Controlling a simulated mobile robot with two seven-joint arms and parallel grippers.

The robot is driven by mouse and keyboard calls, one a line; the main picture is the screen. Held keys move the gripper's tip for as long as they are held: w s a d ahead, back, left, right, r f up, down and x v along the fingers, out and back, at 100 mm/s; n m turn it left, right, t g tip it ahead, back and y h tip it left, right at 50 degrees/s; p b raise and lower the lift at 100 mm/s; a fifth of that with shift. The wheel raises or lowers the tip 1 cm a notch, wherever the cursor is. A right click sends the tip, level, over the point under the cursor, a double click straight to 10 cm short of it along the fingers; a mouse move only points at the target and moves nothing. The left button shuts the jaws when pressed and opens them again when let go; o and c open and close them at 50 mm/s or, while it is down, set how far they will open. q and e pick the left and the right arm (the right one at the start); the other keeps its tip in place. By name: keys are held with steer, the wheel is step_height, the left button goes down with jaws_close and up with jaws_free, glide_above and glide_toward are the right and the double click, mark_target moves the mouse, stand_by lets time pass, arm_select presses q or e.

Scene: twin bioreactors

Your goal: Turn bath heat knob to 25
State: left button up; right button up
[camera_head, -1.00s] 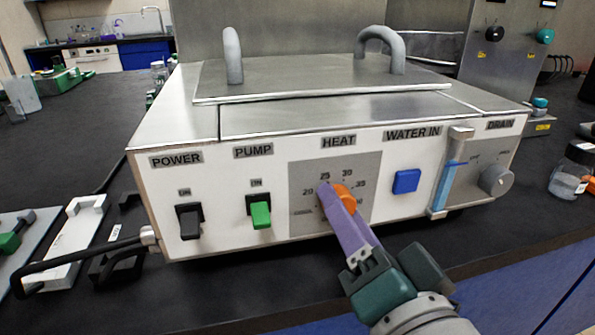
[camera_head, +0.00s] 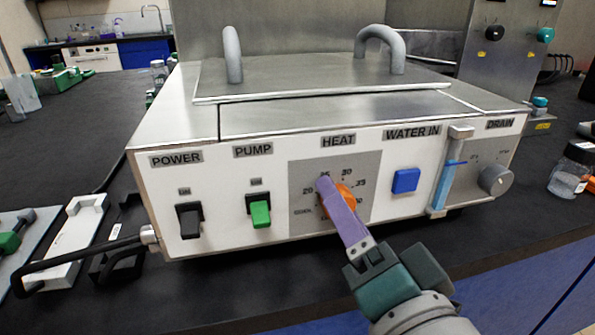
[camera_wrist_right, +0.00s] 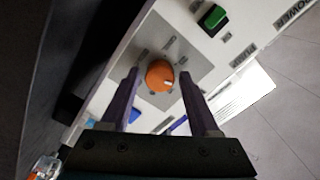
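The orange heat knob (camera_head: 347,196) sits on a grey dial plate (camera_head: 367,170) under the HEAT label, with numbers around it. In the head view a purple finger of my right gripper (camera_head: 326,188) covers its left part. In the right wrist view the knob (camera_wrist_right: 159,76) lies between the two purple fingertips of the open right gripper, with a gap on each side. A small white mark shows on the knob's face in that view; which number it points to cannot be told. My left gripper is not in view.
The bath front (camera_head: 225,172) also carries a black power switch (camera_head: 189,220), a green pump switch (camera_head: 261,214), a blue water-in button (camera_head: 405,181) and a grey drain knob (camera_head: 496,180). A metal lid (camera_head: 310,80) with two handles covers the top. A jar (camera_head: 571,170) stands at right.

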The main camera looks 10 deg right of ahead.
steer(key=shift+o, duration=0.7)
steer(key=s, duration=1)
steer(key=shift+d, duration=0.15)
